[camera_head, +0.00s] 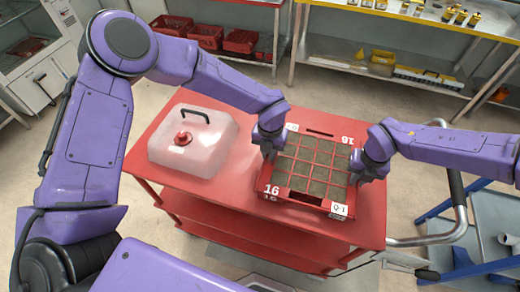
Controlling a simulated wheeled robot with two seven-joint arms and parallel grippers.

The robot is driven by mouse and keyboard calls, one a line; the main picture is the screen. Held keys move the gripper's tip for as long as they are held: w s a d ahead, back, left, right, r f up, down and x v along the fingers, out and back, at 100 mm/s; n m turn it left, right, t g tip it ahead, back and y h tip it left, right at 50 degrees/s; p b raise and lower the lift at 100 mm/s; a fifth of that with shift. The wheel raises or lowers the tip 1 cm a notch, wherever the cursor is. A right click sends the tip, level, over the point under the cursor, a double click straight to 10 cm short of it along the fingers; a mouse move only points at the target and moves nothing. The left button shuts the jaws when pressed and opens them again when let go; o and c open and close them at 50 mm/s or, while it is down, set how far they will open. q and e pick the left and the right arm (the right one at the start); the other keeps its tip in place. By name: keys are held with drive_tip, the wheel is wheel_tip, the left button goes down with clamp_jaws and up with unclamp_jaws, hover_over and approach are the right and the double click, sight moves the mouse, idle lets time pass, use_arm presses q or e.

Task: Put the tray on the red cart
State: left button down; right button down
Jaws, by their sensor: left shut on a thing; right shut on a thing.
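The red tray (291,196), marked 16 and holding a grid of soil-filled cells, is over the right part of the red cart's top (222,194). It looks level; I cannot tell whether it touches the cart top or is just above it. My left gripper (270,152) is shut on the tray's left side. My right gripper (357,172) is shut on its right side. The fingertips are partly hidden by the grippers' own bodies.
A translucent canister (213,137) with a red cap and black handle stands on the cart's left part. A blue cart (490,215) with a metal handle stands at the right. Shelves with red bins (240,41) and a yellow-edged bench (425,17) stand at the back.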

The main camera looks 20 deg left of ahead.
use_arm(q)
drive_tip(key=c, duration=1.1)
unclamp_jaws()
drive_tip(key=shift+a+p, duration=0.2)
drive_tip(key=shift+p, duration=0.15)
drive_tip(key=shift+c, duration=0.2)
use_arm(e)
drive_tip(key=c, duration=1.1)
unclamp_jaws()
drive_tip(key=shift+d, duration=0.15)
drive_tip(key=shift+c, duration=0.2)
use_arm(q)
drive_tip(key=shift+d, duration=0.1)
drive_tip(key=shift+d, duration=0.1)
wheel_tip(320, 180, up, 8)
drive_tip(key=shift+f, duration=0.15)
use_arm(e)
drive_tip(key=shift+r, duration=0.25)
wheel_tip(320, 180, up, 12)
drive_tip(key=shift+f, duration=0.2)
